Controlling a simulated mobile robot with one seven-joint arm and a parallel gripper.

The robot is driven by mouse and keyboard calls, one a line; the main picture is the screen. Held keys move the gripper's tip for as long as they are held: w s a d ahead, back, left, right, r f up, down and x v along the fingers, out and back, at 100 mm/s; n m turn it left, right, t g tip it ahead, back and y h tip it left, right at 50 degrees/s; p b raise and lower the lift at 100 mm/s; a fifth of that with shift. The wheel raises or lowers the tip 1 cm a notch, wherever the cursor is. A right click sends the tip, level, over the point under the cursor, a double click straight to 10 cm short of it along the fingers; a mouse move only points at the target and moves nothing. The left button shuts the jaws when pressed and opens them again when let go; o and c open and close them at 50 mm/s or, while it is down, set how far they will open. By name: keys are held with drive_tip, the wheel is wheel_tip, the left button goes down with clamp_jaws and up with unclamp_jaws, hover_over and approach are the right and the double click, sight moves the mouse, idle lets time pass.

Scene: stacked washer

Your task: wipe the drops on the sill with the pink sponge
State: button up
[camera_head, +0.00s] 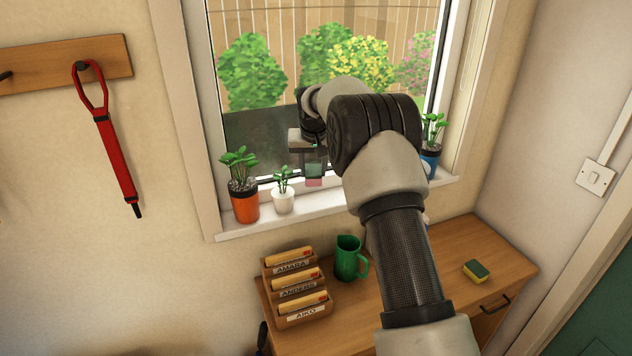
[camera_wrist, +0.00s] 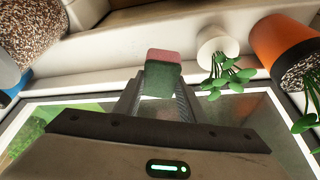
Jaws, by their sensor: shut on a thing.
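My gripper (camera_head: 313,160) is shut on the pink sponge (camera_head: 314,183), which has a green upper part. In the wrist view the sponge (camera_wrist: 164,58) sits between the fingers (camera_wrist: 160,95), its pink end pointing away from me. It is at the white sill (camera_head: 312,203), in front of the window glass and right of the small white pot. I cannot tell if the sponge touches the sill. No drops can be made out; my arm hides the right part of the sill.
An orange pot (camera_head: 245,207) and a white pot (camera_head: 283,202) with plants stand left on the sill, a blue pot (camera_head: 430,160) at right. Below, a desk (camera_head: 446,250) holds a letter rack (camera_head: 297,290), green jug (camera_head: 349,258) and yellow-green sponge (camera_head: 476,270).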

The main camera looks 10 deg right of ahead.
drive_tip(key=shift+f+b, duration=2.05)
drive_tip(key=shift+f, duration=0.9)
drive_tip(key=shift+f+b, duration=0.6)
drive_tip(key=shift+f, duration=0.4)
